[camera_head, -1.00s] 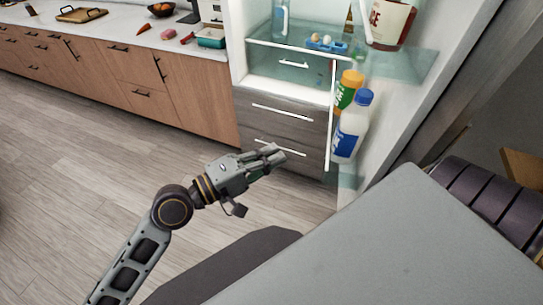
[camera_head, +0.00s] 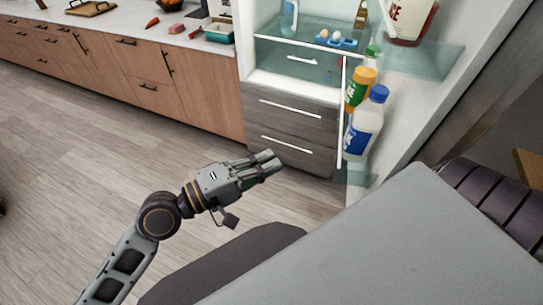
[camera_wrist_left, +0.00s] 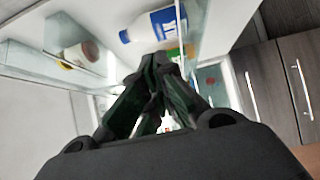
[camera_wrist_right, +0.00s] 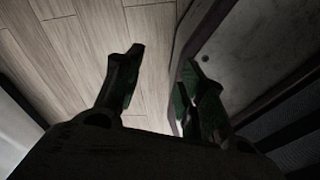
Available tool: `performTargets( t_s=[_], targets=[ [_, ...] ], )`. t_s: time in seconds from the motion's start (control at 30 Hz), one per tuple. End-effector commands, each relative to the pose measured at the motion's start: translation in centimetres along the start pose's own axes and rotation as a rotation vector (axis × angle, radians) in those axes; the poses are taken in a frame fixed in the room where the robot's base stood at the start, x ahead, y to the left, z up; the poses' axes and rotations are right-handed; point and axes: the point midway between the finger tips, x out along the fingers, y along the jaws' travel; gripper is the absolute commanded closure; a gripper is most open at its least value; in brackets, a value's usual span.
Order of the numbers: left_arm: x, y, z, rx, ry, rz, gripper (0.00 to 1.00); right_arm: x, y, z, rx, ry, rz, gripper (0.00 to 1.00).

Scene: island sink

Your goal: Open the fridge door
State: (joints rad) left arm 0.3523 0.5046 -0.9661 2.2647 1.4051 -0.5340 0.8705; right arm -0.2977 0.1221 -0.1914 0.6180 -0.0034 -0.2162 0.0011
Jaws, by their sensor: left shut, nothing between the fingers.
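The fridge stands open at the top of the head view, with its glass shelf (camera_head: 283,52) and drawers showing. Its door (camera_head: 440,105) is swung out to the right, with bottles on its inner shelves; the door also shows in the left wrist view (camera_wrist_left: 225,25). My left gripper (camera_head: 270,162) is shut and empty, in front of the lower grey drawers (camera_head: 285,125) and left of the door. In the left wrist view its fingertips (camera_wrist_left: 160,65) meet below the door shelves. My right gripper (camera_wrist_right: 158,70) is open and empty; the head view does not show it.
A wooden counter (camera_head: 130,65) runs along the left. The floor (camera_head: 90,145) before it is clear. A dark edged panel (camera_wrist_right: 225,60) lies close beside my right gripper.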

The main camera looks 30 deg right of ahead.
Motion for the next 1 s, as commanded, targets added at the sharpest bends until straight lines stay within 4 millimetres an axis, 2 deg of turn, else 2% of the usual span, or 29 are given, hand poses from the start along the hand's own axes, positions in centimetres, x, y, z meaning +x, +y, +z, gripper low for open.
performTargets(
  t_s=[0.47, 0.7, 1.0],
  targets=[
    [-3.8, -0.1, 1.9, 0.000, 0.001, -0.001, 1.00, 1.1, 1.0, -2.5, 0.001, 0.029, 0.011, 0.60],
    [-4.9, -0.1, 2.6, 0.000, 0.001, -0.001, 1.00, 1.4, 1.0, -2.0, 0.001, 0.025, 0.012, 0.60],
    [-5.2, 0.0, 2.7, 0.000, 0.000, 0.000, 1.00, 1.4, 1.1, -1.0, 0.000, 0.013, 0.013, 0.60]
  ],
)
